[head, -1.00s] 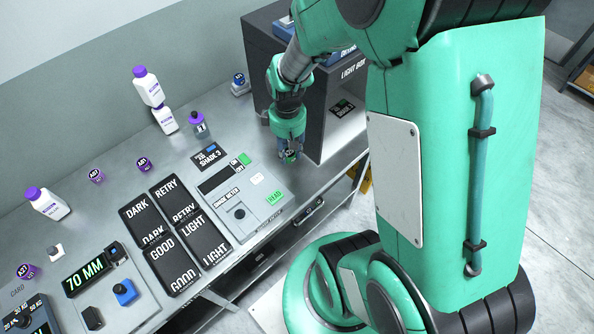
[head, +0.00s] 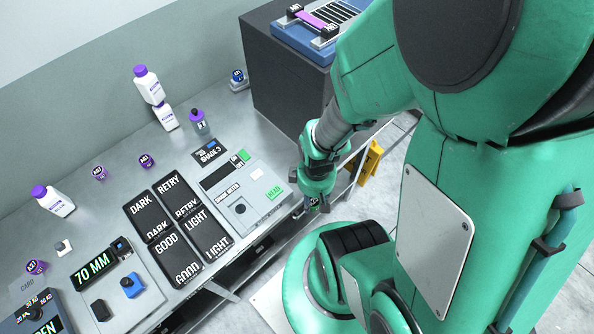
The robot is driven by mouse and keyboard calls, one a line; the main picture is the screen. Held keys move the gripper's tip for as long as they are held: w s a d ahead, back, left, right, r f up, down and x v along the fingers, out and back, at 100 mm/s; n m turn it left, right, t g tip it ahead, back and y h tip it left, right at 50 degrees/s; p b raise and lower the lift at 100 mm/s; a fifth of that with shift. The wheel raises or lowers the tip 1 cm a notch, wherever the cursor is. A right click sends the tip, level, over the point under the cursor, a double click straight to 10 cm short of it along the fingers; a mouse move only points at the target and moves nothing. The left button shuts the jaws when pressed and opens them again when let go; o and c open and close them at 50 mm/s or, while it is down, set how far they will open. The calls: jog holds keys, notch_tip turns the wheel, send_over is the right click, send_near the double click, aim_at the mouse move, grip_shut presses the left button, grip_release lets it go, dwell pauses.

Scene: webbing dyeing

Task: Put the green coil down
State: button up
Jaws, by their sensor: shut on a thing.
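My gripper (head: 316,196) points down at the front edge of the metal bench, to the right of the shade meter (head: 240,200). It is shut on a small coil (head: 312,203), the green coil of the task. Only a little of the coil shows, a dark label with light and green marks between the fingers. The gripper hides the rest. The coil appears off the bench surface, at or just past the front edge; its exact height cannot be told.
Black pads (head: 180,230) marked DARK, RETRY, GOOD and LIGHT lie left of the meter. Purple coils (head: 146,160) and white bottles (head: 55,201) stand behind. The dark light box (head: 285,80) is at the back right. A yellow thing (head: 368,160) is beyond the bench edge.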

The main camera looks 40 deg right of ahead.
jog(key=shift+w, duration=0.1)
jog(key=w+d, duration=0.2)
jog(key=w, duration=0.2)
jog(key=w+d+f+b, duration=0.1)
jog(key=w+d, duration=0.1)
jog(key=w, duration=0.3)
jog(key=w+d, duration=0.2)
jog(key=w, duration=0.2)
jog(key=shift+w+d+f+b, duration=0.2)
jog(key=shift+w+d+b, duration=0.1)
jog(key=shift+b, duration=0.1)
jog(key=shift+w+d+f, duration=0.1)
jog(key=shift+w+d, duration=0.05)
jog(key=shift+w, duration=0.2)
jog(key=shift+f+b, duration=0.5)
jog(key=shift+f, duration=1.2)
jog(key=shift+f, duration=0.15)
jog(key=o, duration=1.1)
